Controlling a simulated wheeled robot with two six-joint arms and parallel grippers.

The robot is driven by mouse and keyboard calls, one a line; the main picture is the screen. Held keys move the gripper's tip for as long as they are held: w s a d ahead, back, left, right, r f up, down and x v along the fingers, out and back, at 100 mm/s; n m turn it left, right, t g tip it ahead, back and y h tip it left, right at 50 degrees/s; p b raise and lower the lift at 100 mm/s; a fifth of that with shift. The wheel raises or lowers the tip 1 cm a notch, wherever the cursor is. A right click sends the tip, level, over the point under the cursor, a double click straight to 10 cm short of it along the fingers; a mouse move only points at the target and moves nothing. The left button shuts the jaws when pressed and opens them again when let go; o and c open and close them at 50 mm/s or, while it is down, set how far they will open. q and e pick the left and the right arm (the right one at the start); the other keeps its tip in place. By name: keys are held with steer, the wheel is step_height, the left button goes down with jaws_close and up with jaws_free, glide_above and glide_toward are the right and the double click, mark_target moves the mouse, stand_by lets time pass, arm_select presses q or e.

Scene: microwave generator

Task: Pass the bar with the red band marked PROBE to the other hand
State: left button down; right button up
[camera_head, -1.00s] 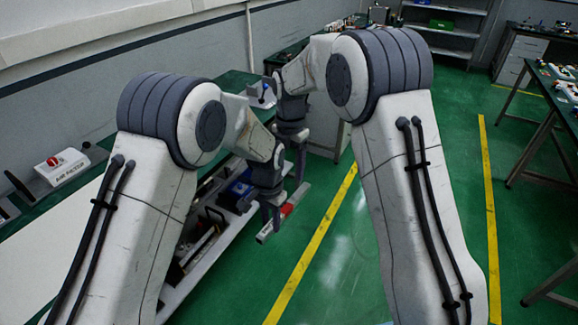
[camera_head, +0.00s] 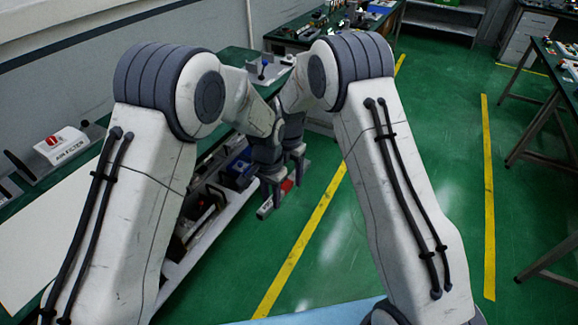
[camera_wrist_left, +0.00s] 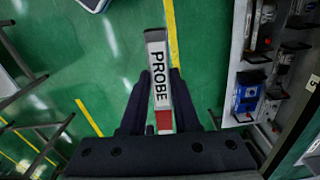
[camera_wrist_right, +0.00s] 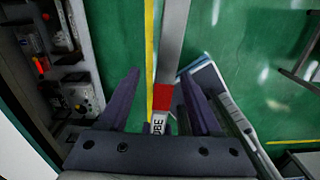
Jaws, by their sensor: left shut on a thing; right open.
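The PROBE bar is a grey bar (camera_wrist_left: 156,55) with a red band (camera_wrist_left: 164,120); it also shows in the right wrist view (camera_wrist_right: 172,45). In the head view its light end (camera_head: 265,209) points to the lower left, off the floor. My left gripper (camera_head: 271,198) is shut on the bar, whose lettered part shows between its fingers in the left wrist view. My right gripper (camera_head: 297,157) is open, close beside the left one. In the right wrist view its fingers (camera_wrist_right: 159,75) stand on either side of the bar near the red band; contact is not visible.
A shelf (camera_head: 214,219) with several parts runs below the bench at left. An air filter box (camera_head: 67,146) sits on the bench. Green floor with a yellow line (camera_head: 307,238) lies open right of the grippers.

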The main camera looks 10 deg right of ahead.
steer(key=shift+f, duration=0.1)
jaws_close()
arm_select(q)
steer(key=c, duration=0.6)
jaws_free()
steer(key=shift+o, duration=0.2)
step_height(320, 180, up, 12)
steer(key=s+a+r, duration=0.1)
steer(key=s+a, duration=0.2)
steer(key=s, duration=0.6)
steer(key=s+a+r+n, duration=0.1)
steer(key=s+a, duration=0.2)
steer(key=s, duration=0.5)
steer(key=s+a+r+h, duration=0.1)
steer(key=s+a, duration=0.2)
steer(key=s, duration=0.6)
steer(key=shift+s+r, duration=0.35)
